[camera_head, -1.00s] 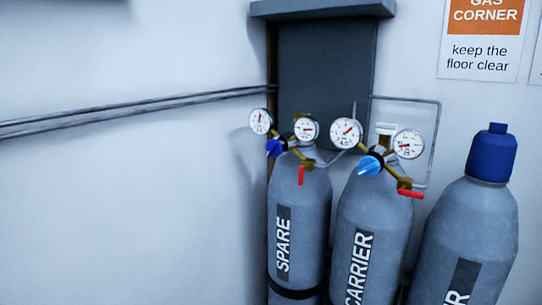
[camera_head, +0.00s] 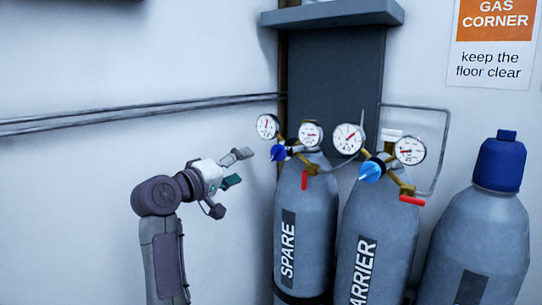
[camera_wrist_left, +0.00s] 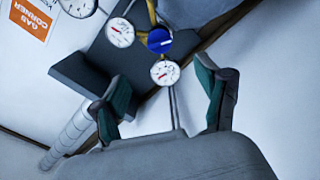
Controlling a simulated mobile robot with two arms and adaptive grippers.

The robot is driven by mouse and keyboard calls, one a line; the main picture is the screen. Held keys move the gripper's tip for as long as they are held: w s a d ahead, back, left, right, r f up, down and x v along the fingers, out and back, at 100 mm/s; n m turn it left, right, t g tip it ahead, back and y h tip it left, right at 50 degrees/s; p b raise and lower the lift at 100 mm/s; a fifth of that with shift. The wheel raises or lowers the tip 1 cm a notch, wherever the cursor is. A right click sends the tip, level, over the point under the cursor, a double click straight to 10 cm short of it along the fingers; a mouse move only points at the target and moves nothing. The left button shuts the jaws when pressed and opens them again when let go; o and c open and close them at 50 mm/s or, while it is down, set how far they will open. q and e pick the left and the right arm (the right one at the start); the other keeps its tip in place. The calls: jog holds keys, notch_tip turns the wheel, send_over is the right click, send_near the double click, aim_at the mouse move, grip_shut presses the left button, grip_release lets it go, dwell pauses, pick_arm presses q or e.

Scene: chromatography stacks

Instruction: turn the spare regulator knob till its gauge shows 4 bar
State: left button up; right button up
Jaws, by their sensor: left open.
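The spare cylinder (camera_head: 308,210) stands against the wall, labelled SPARE. Its regulator carries a dark blue knob (camera_head: 278,153) and two small white gauges, the left gauge (camera_head: 267,126) and the right gauge (camera_head: 311,134). The left gauge's needle points roughly up; the numbers are too small to read. My left gripper (camera_head: 233,181) is open and empty, left of and a little below the knob, apart from it. In the left wrist view, the knob (camera_wrist_left: 159,40) lies beyond the gap between the spread fingers (camera_wrist_left: 165,84). My right gripper is not in view.
The carrier cylinder (camera_head: 372,225) stands close on the right, with a light blue knob (camera_head: 371,170) and two gauges. A red lever (camera_head: 305,180) hangs below the spare regulator. A third cylinder with a blue cap (camera_head: 499,162) is further right. Pipes (camera_head: 140,112) run along the left wall.

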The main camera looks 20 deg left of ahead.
aim_at(274, 155)
pick_arm(q)
jog(key=p+x, duration=0.3)
jog(key=x, duration=0.9)
jog(key=shift+f, duration=0.1)
jog(key=c, duration=1.2)
jog(key=shift+o, duration=0.2)
jog(key=shift+f+m+b, duration=0.25)
jog(key=shift+m+b, duration=0.4)
jog(key=shift+m, duration=0.25)
jog(key=shift+m+b, duration=0.35)
jog(key=shift+m, duration=0.15)
jog(key=shift+r+m, duration=0.2)
jog(key=shift+m, duration=0.5)
